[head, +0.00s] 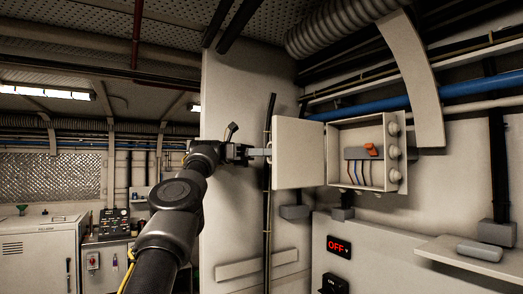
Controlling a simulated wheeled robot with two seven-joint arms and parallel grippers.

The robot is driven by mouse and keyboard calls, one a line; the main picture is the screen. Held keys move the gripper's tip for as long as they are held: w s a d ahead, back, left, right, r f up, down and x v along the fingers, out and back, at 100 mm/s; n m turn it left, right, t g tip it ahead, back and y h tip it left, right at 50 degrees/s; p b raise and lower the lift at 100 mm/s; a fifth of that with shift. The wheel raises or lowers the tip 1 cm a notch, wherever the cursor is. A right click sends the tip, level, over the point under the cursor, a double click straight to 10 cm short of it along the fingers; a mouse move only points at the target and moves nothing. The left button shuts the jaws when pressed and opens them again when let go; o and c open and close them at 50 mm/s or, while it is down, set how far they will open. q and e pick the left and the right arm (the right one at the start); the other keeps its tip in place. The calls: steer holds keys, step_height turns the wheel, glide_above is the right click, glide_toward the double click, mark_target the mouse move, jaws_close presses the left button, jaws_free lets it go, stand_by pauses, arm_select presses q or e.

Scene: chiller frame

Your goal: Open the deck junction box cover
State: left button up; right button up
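The junction box (333,150) is on the wall right of centre, and its inside shows. Its pale cover (298,153) stands swung out to the left of the box. Inside are a grey block with an orange switch (371,151) and several coloured wires. My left gripper (257,152) reaches in from the left, its fingers pointing right at the cover's left edge. It is at or very near that edge; I cannot tell whether it touches, or whether the fingers are closed on anything. My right gripper is not in view.
A black vertical cable (268,190) runs just left of the cover. Round knobs or glands (394,152) stick out of the box's right side. A display reading OFF (339,246) sits below, with a ledge (470,256) at lower right. A blue pipe (470,88) passes behind the box.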

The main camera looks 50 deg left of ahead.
arm_select(q)
steer(key=shift+o, duration=0.5)
steer(key=shift+w+a+f, duration=0.1)
steer(key=shift+w+f, duration=0.05)
steer(key=shift+w, duration=0.2)
steer(key=p+v, duration=0.5)
steer(key=v, duration=0.2)
steer(key=shift+s+a+r, duration=0.2)
steer(key=shift+s, duration=0.25)
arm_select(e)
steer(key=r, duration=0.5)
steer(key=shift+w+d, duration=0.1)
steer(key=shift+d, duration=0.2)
arm_select(q)
steer(key=shift+w, duration=0.1)
steer(key=shift+s+a, duration=0.2)
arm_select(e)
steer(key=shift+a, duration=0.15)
arm_select(q)
steer(key=shift+w+d, duration=0.1)
steer(key=shift+d, duration=0.05)
